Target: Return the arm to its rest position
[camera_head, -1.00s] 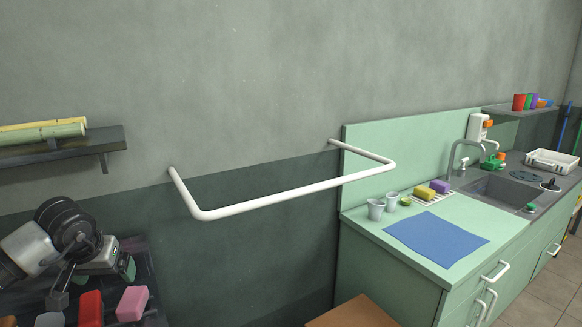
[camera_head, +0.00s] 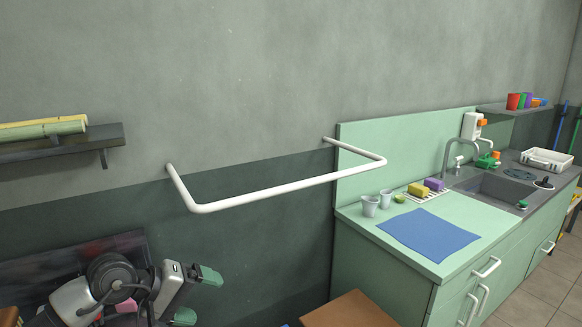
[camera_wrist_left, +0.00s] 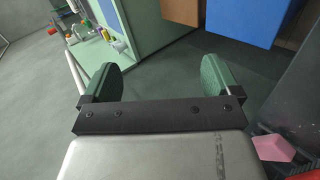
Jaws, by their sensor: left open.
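My left gripper (camera_head: 198,296) is at the lower left of the head view, its two green fingertips apart and pointing right, with nothing between them. In the left wrist view the open fingers (camera_wrist_left: 158,76) have only grey-green floor and cabinet behind them. My left arm's dark round joint and grey links show beside the gripper. The arm is in front of a dark surface and hides part of it. The right gripper is in neither view.
A white wall rail (camera_head: 280,189) juts out above and right of the gripper. A green counter (camera_head: 395,262) with a blue mat (camera_head: 428,234) stands right. A brown top (camera_head: 350,311) lies low centre. A pink block (camera_wrist_left: 276,149) is near the wrist.

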